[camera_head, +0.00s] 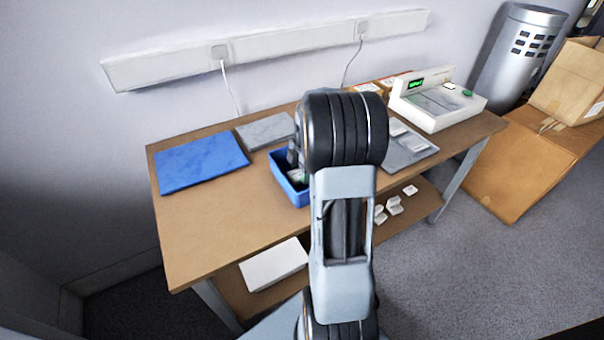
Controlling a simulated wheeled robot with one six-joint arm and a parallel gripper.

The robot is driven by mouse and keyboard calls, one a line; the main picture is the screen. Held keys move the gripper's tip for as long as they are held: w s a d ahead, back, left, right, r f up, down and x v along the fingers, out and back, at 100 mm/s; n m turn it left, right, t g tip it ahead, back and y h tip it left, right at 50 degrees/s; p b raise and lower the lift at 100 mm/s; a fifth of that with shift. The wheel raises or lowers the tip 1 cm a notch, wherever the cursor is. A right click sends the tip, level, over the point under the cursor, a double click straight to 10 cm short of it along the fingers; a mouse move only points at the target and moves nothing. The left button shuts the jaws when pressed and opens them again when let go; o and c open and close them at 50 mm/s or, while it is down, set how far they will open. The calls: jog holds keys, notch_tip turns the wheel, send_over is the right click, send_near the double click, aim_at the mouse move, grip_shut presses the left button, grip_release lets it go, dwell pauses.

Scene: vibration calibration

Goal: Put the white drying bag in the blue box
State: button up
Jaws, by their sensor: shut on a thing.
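The blue box (289,189) stands on the wooden bench, left of my arm, which hides its right part. My gripper (294,160) shows only in part as a dark shape over the box, with my arm in front of the rest. It is shut on a small white thing with some green (298,176), which looks like the white drying bag, low at the box opening. I cannot tell if the bag touches the box floor. Other small white packets (417,145) lie on a grey tray (401,160) right of my arm.
A blue mat (201,163) and a grey slab (265,131) lie left of and behind the box. A white device with a green display (437,104) stands at the bench's right end. The lower shelf holds a white slab (273,264) and several small white pieces (393,206). The bench's front left is clear.

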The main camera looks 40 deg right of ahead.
jog(key=shift+f, duration=0.6)
jog(key=shift+f, duration=0.1)
jog(key=o, duration=0.9)
notch_tip(320, 180, up, 12)
jog(key=d+p, duration=0.1)
jog(key=s+a+m+t, duration=0.1)
jog(key=s+a+m, duration=0.3)
jog(key=a, duration=0.3)
jog(key=s+a+f+m+t, duration=0.1)
jog(key=s+a+m, duration=0.3)
jog(key=a+m, duration=0.3)
jog(key=s+a+m+h, duration=0.1)
jog(key=s+a+m, duration=0.3)
jog(key=a, duration=0.3)
jog(key=shift+s+a+f+m+t, duration=0.15)
jog(key=shift+a+f+m+t, duration=0.2)
jog(key=shift+m, duration=0.35)
